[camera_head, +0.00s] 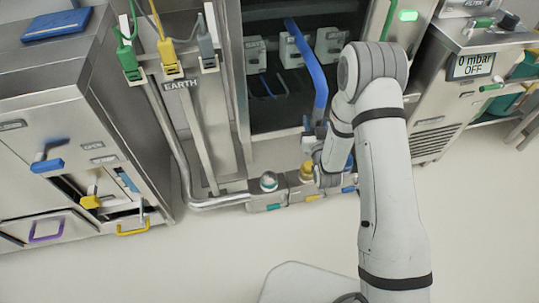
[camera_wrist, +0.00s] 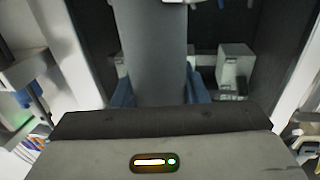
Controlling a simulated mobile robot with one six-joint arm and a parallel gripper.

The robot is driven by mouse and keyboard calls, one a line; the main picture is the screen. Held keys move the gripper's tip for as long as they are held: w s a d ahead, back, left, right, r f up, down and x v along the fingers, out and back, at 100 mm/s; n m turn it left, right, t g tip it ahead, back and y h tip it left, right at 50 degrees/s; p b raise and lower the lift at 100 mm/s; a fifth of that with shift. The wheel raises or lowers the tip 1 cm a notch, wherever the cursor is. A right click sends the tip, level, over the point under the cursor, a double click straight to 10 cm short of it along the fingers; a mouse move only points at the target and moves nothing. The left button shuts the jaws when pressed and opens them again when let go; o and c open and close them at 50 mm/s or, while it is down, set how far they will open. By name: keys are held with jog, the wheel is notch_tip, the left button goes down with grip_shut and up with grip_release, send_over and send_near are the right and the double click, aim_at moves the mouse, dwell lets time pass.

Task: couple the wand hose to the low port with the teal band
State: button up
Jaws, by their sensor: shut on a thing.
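The wand hose (camera_head: 308,62) is a blue hose hanging in front of the dark cabinet opening in the head view. Its lower end reaches my gripper (camera_head: 318,128), which is partly hidden by my wrist. In the wrist view, my gripper's blue fingers (camera_wrist: 160,96) are shut on a thick grey cylinder (camera_wrist: 143,48), which appears to be the hose's end piece. The low port with the teal band (camera_head: 268,182) is the leftmost of a low row of metal blocks, below and left of my gripper and apart from it. Its opening cannot be made out.
A yellow-banded port (camera_head: 306,172) stands right of the teal one; a further block is partly behind my arm. A bent metal pipe (camera_head: 215,202) runs into the row's left end. Grey sockets (camera_head: 255,54) line the cabinet. The floor in front is clear.

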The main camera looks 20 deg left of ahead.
jog(key=s+a+f+n+g+y+b, duration=0.2)
jog(key=a+f+n+y+b, duration=0.1)
jog(key=a+f+b, duration=0.9)
jog(key=a+f+y, duration=0.1)
jog(key=a+f, duration=0.2)
jog(key=f, duration=0.3)
jog(key=shift+a, duration=0.2)
jog(key=shift+s+f, duration=0.1)
jog(key=shift+f+b, duration=1.45)
jog(key=shift+b, duration=0.35)
jog(key=shift+f+b, duration=1.05)
jog(key=shift+f, duration=0.05)
jog(key=shift+f+b, duration=1.05)
jog(key=shift+b, duration=0.2)
